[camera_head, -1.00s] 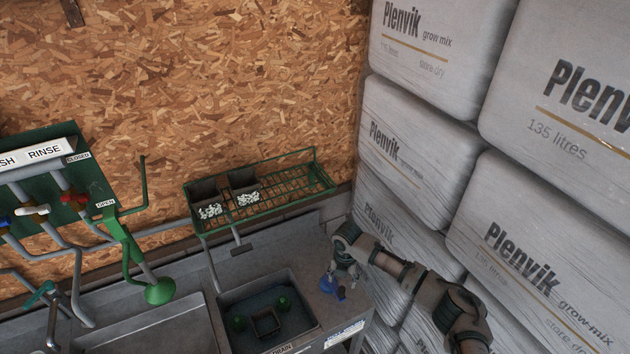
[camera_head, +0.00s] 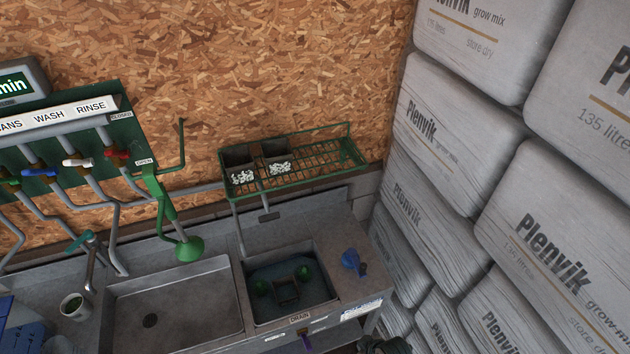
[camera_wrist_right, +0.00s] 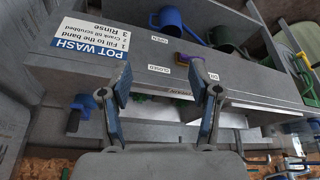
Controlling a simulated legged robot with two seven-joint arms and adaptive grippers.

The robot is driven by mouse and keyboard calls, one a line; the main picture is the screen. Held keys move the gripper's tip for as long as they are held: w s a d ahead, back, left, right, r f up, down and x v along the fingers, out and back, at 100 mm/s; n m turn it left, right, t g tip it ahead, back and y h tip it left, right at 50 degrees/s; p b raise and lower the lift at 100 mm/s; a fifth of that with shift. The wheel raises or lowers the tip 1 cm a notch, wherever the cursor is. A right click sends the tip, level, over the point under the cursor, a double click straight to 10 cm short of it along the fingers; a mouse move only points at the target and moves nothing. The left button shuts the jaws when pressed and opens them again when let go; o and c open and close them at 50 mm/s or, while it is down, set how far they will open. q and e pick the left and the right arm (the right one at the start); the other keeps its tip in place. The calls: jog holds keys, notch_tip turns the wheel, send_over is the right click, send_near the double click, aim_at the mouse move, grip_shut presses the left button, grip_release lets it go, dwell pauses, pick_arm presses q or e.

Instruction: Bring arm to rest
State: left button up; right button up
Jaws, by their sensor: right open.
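My right gripper (camera_wrist_right: 168,85) is open and empty in the right wrist view, its two fingers apart in front of the sink unit. In the head view only a dark part of my right arm (camera_head: 385,345) shows at the bottom edge. A blue item (camera_head: 353,260) rests on the counter right of the small sink, with no gripper at it. My left arm and gripper are not in view.
The counter holds a large empty sink (camera_head: 180,300) and a small sink (camera_head: 325,290) with green and dark items. A green rack (camera_head: 330,160) hangs above. Stacked bags (camera_head: 450,150) wall the right side. A pot wash sign (camera_wrist_right: 88,35) shows near the gripper.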

jog(key=s+d+m+h, duration=0.2)
jog(key=s+d+m, duration=0.4)
jog(key=d, duration=0.2)
notch_tip(320, 180, down, 29)
jog(key=s+g+b, duration=0.1)
jog(key=s+b, duration=0.2)
jog(key=b, duration=0.1)
jog(key=s+d+f+g+b, duration=0.1)
jog(key=s+d+f+b, duration=0.1)
jog(key=s+f, duration=1.5)
jog(key=shift+s+d+f+h, duration=0.15)
jog(key=shift+d+f+h, duration=0.15)
jog(key=shift+d+f, duration=0.55)
